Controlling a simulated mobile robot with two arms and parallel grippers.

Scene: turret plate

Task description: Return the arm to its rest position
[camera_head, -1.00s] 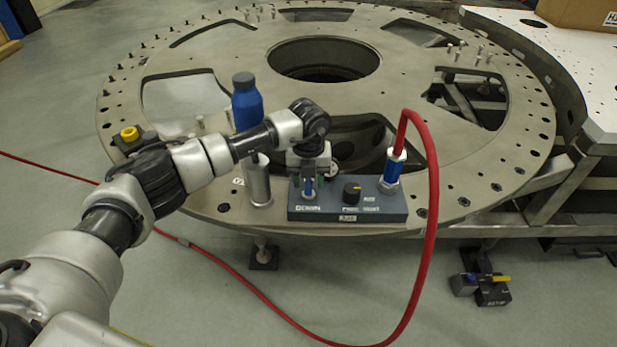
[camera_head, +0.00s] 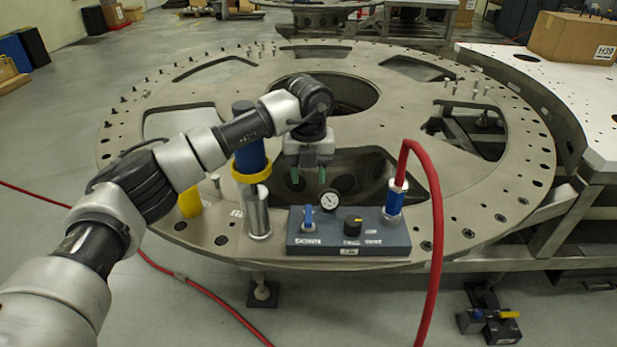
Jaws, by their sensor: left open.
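My left arm comes in from the left over the near part of the round metal turret plate (camera_head: 397,98). My left gripper (camera_head: 308,178) points down, open and empty, above and behind the grey-blue control box (camera_head: 340,240). Its green-tipped fingers are apart and clear of the box. The box carries a blue lever (camera_head: 308,217), a round gauge (camera_head: 329,201), a black knob (camera_head: 353,225) and a blue connector (camera_head: 395,198) with a red hose (camera_head: 433,210). My right gripper is not in view.
A white-topped table (camera_head: 580,90) with a cardboard box (camera_head: 575,38) adjoins at right. The plate has large cutouts.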

